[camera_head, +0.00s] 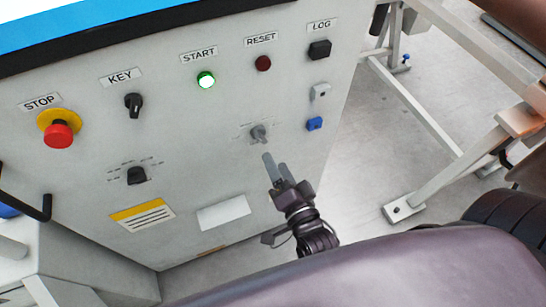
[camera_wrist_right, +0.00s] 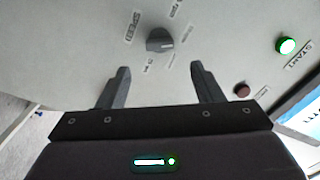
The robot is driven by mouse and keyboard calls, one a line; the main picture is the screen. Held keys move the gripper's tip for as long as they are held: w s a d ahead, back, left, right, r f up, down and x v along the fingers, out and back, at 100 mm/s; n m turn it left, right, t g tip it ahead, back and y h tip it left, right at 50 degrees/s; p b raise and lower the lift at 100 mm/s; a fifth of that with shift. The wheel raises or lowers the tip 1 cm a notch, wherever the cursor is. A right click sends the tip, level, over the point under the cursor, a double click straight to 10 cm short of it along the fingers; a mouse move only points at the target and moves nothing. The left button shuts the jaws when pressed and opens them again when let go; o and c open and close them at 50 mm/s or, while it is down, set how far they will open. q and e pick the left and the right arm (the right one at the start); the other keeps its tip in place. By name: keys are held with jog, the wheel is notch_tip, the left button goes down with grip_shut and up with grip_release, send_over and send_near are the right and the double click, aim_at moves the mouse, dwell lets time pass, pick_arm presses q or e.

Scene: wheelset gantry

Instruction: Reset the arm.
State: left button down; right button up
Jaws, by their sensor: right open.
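My right gripper (camera_head: 272,166) is in front of the control panel (camera_head: 210,150), just below a grey rotary knob (camera_head: 259,133). In the right wrist view, my right gripper (camera_wrist_right: 161,85) is open and empty, its two fingers apart, and the grey knob (camera_wrist_right: 160,40) lies beyond the gap between them. The fingers appear apart from the knob. My left gripper is not in view.
The panel carries a red stop button (camera_head: 59,134), a black key switch (camera_head: 134,104), a lit green start button (camera_head: 206,80), a dark red reset button (camera_head: 263,63) and a black rotary knob (camera_head: 137,175). A metal frame (camera_head: 430,125) stands on the floor at right.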

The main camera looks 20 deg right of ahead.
jog(key=shift+s, duration=0.2)
dwell(0.4)
jog(key=s+a+f+n+g+y, duration=0.1)
jog(key=s+f+n+g, duration=0.25)
jog(key=f, duration=1.15)
jog(key=s+f+n+g, duration=0.3)
jog(key=f+n+g, duration=0.1)
jog(key=f, duration=1.2)
jog(key=s+d+f+n+g, duration=0.3)
jog(key=s+d+f+g, duration=0.1)
jog(key=s+f, duration=0.5)
jog(key=s+d+f+n+g+h, duration=0.1)
jog(key=s+d+f+n+g, duration=0.2)
jog(key=s+f, duration=0.7)
jog(key=s+d+g, duration=0.2)
jog(key=d, duration=0.1)
jog(key=shift+s+f+h, duration=0.15)
jog(key=shift+f+h, duration=0.15)
jog(key=shift+n+g, duration=0.25)
jog(key=shift+c, duration=0.4)
